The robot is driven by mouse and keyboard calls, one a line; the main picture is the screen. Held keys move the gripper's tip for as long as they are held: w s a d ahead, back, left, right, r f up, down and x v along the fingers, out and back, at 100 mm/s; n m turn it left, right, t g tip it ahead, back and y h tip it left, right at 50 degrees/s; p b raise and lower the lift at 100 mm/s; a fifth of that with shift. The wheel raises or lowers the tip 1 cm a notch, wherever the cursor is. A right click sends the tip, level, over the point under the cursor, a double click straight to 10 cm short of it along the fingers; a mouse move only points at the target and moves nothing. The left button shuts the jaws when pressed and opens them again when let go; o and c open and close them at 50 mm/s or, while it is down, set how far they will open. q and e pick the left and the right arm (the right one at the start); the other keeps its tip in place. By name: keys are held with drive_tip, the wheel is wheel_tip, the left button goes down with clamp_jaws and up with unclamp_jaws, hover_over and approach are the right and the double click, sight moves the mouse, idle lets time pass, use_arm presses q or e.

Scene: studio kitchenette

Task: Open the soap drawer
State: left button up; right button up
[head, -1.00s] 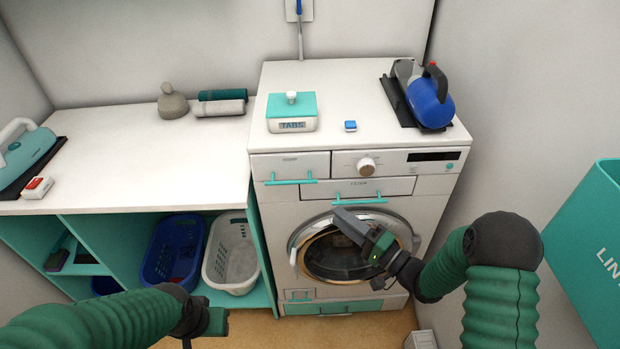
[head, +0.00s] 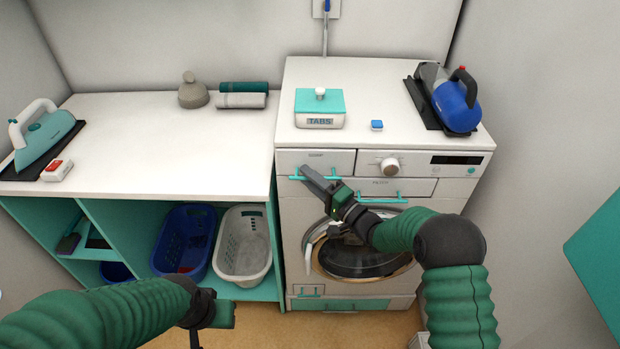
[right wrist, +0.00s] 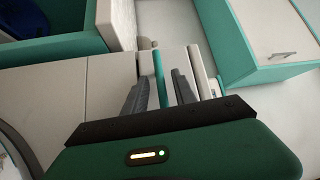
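The soap drawer (head: 338,158) is the pale panel at the upper left of the washing machine's front, and it looks shut flush. Its teal bar handle (head: 328,178) runs along its lower edge. My right gripper (head: 305,172) is at the left part of this handle and hides some of it. In the right wrist view its two dark fingers (right wrist: 160,88) are apart, with the teal handle (right wrist: 158,68) showing between them; contact cannot be told. My left gripper (head: 222,312) is low at the left, away from the machine, its fingers unclear.
Below the soap drawer is the filter panel with its teal handle (head: 382,201), and the round door (head: 360,262). A dial (head: 390,167) sits to the right. A tabs box (head: 320,110) stands on top. Baskets (head: 243,245) fill the shelf at left.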

drive_tip(key=shift+d, duration=0.65)
drive_tip(key=shift+c, duration=1.4)
drive_tip(key=shift+d, duration=0.55)
clamp_jaws()
drive_tip(key=shift+s+a, duration=0.15)
drive_tip(key=shift+a, duration=0.25)
use_arm(q)
drive_tip(key=shift+s+d+r, duration=0.1)
drive_tip(key=shift+d+r, duration=0.1)
drive_tip(key=shift+d, duration=0.6)
drive_tip(key=shift+d, duration=0.1)
